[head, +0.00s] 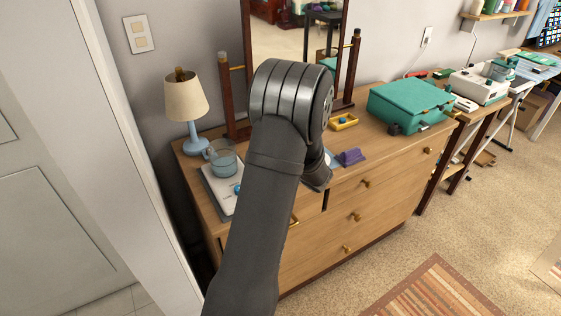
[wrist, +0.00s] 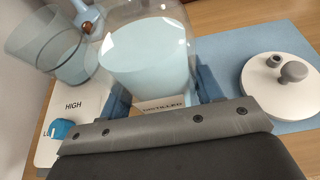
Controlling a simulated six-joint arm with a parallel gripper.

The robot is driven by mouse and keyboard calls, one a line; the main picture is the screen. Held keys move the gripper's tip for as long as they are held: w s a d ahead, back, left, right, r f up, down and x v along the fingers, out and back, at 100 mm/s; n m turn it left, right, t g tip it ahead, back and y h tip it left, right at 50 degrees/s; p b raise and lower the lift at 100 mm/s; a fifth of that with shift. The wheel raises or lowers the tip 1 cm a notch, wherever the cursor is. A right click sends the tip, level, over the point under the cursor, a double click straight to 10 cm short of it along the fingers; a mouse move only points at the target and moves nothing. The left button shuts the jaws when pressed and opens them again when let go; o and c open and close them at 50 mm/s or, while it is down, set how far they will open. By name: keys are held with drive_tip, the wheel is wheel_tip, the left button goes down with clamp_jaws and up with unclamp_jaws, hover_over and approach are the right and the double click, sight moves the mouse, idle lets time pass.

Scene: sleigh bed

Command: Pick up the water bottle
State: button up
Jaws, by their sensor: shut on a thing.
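The water bottle (wrist: 145,55) is clear, with pale blue water inside and a label reading "DISTILLED" low on its front. It stands in the middle of the wrist view, between the two fingers of my gripper (wrist: 165,88), which is shut on it. In the wrist view the bottle looks close to the blue mat (wrist: 235,55); I cannot tell whether its base touches anything. In the head view my arm hides the bottle and the gripper's fingers.
A glass jug (head: 223,160) stands on a white plate-like device (head: 213,191) with a blue knob, left of my arm. A white lid (wrist: 285,85) with a grey knob lies on the mat. A lamp (head: 186,100), mirror, purple item (head: 351,157) and green case (head: 410,105) share the dresser.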

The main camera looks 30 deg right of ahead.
drive_tip(key=s+d+r, duration=0.4)
drive_tip(key=s+r, duration=0.6)
drive_tip(key=shift+s+d+r, duration=0.2)
drive_tip(key=shift+s+r, duration=0.05)
drive_tip(key=shift+s, duration=0.1)
idle(0.9)
drive_tip(key=shift+s, duration=0.1)
idle(0.6)
